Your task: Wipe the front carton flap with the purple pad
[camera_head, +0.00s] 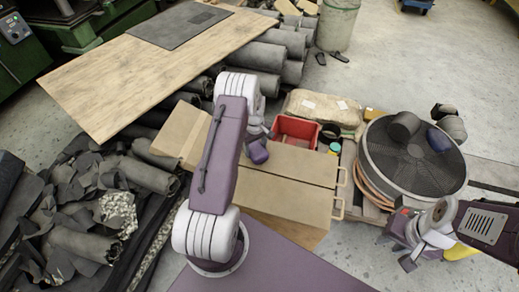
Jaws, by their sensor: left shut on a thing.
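My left gripper (257,137) is mostly hidden by my own purple arm link. It is shut on the purple pad (258,153), which shows just below it over the far part of the carton. The tan carton has a front flap (278,203) and another flap behind it (300,165), split by a dark seam. From this angle I cannot tell whether the pad touches the carton. My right gripper (397,252) is at the lower right, apart from the carton, with its tips spread and nothing seen between them.
A red tray (296,130) stands behind the carton. A large round drum with a mesh top (412,165) stands to the right, with dark rolls on it. Scrap sheets (85,210) lie at left. A wooden board (150,75) is at the back left.

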